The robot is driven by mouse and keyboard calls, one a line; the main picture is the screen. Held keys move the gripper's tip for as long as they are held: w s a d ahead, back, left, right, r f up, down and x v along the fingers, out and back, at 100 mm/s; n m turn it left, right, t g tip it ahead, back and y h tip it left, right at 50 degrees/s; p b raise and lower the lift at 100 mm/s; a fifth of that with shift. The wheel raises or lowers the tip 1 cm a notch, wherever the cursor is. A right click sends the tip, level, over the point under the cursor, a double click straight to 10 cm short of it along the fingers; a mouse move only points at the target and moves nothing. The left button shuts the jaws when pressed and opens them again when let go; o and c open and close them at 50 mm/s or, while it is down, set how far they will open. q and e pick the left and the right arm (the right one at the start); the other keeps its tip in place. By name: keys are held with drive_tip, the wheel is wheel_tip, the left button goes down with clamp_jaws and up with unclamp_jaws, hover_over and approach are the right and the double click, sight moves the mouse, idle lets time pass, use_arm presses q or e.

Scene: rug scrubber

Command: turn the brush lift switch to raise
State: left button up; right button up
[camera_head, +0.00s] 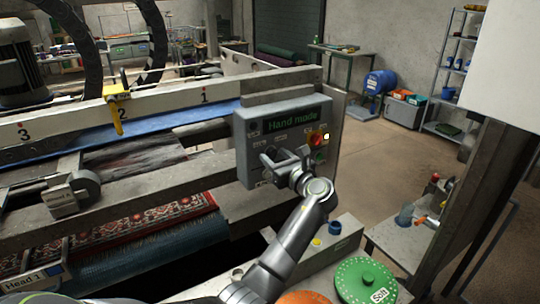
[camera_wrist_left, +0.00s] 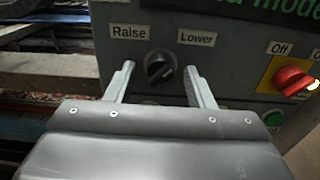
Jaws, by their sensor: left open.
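The brush lift switch (camera_wrist_left: 160,68) is a small round black knob on the grey control panel (camera_head: 250,175). In the left wrist view a "Raise" label (camera_wrist_left: 129,32) is above it to the left and a "Lower" label (camera_wrist_left: 196,38) above it to the right. I cannot tell clearly which label its pointer faces. My left gripper (camera_wrist_left: 160,80) is open, with one finger on each side of the knob and a gap visible on both sides. In the head view the gripper (camera_head: 285,158) is in front of the panel and hides the knob. My right gripper is not in view.
A red knob on a yellow plate (camera_wrist_left: 292,80), labelled "Off", is right of the switch, with a green button (camera_wrist_left: 271,118) below. A "Hand mode" display (camera_head: 292,119) tops the panel. A patterned rug (camera_head: 120,235) lies left; a green round lid (camera_head: 365,281) is lower right.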

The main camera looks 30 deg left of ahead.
use_arm(q)
drive_tip(key=shift+s+d+r, duration=0.1)
drive_tip(key=shift+d+r, duration=0.05)
drive_tip(key=shift+c, duration=0.4)
drive_tip(key=c, duration=0.9)
